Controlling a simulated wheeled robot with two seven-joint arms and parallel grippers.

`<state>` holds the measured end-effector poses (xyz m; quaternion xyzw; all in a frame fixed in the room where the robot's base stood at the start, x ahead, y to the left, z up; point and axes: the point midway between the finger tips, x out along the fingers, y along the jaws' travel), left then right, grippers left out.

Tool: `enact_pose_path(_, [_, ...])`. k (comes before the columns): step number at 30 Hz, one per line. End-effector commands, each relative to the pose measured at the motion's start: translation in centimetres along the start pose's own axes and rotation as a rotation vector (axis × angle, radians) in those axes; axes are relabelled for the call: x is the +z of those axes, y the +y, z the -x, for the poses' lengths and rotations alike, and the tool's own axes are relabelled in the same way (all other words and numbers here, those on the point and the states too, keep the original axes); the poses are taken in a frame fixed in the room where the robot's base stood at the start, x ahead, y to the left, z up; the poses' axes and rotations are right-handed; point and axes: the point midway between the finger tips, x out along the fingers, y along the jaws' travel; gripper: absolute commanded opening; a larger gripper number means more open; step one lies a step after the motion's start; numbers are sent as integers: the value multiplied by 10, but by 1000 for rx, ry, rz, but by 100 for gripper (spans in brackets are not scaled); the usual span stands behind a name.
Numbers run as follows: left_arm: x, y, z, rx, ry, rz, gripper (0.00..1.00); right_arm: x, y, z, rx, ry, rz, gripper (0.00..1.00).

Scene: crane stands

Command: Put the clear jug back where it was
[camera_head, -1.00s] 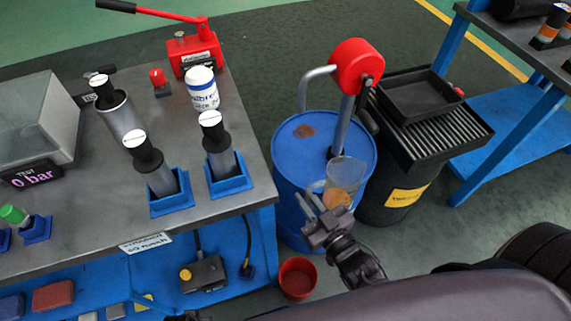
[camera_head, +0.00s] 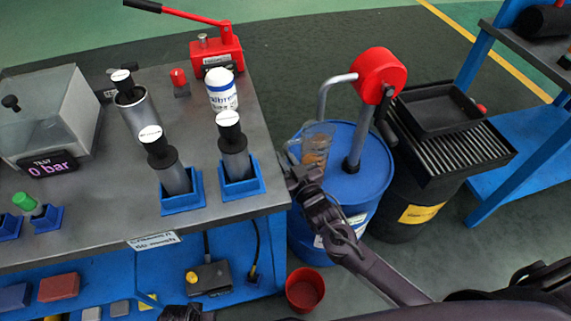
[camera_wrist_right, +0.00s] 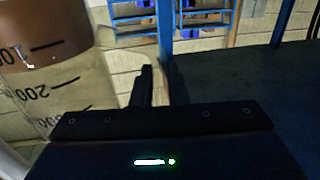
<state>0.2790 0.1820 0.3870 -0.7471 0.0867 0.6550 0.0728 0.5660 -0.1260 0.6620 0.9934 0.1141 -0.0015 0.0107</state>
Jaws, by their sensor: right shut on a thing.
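The clear jug (camera_head: 317,143), with amber-brown liquid low in it, looks upright over the left part of the blue drum's lid (camera_head: 350,185). Whether it touches the lid or hangs just above it I cannot tell. My right gripper (camera_head: 297,173) is at the jug's near left side, shut on it, seemingly by the handle. In the right wrist view the jug (camera_wrist_right: 62,90) fills the left side, its marks upside down, beside my right fingers (camera_wrist_right: 160,85). A dark bit at the bottom edge of the head view may be my left gripper (camera_head: 186,313); its jaws are unclear.
A red-headed pump (camera_head: 379,75) with a grey spout rises from the drum lid. A black drum with a grate and tray (camera_head: 440,105) stands to the right. The steel bench (camera_head: 110,220) with cylinders in blue holders is at left. A red bucket (camera_head: 304,290) is on the floor.

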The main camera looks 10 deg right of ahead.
Motion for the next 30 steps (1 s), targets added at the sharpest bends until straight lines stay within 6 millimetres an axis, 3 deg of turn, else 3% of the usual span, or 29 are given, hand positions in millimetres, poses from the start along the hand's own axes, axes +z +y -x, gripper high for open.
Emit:
enact_pose_path(4, [-6,2,10,4,2,-5,36,19,0,0,0,1,1,0])
enact_pose_path(16, [-9,3,15,4,1,-7,36,23,-1,1,0,2,0,0])
enact_pose_path(17, [-10,3,16,4,3,-7,36,24,-1,1,0,0,0,15])
enact_pose_path(21, [-10,3,16,4,3,-7,36,24,-1,1,0,0,0,33])
enact_pose_path(30, [-10,3,17,4,4,-7,36,23,-1,1,0,0,0,35])
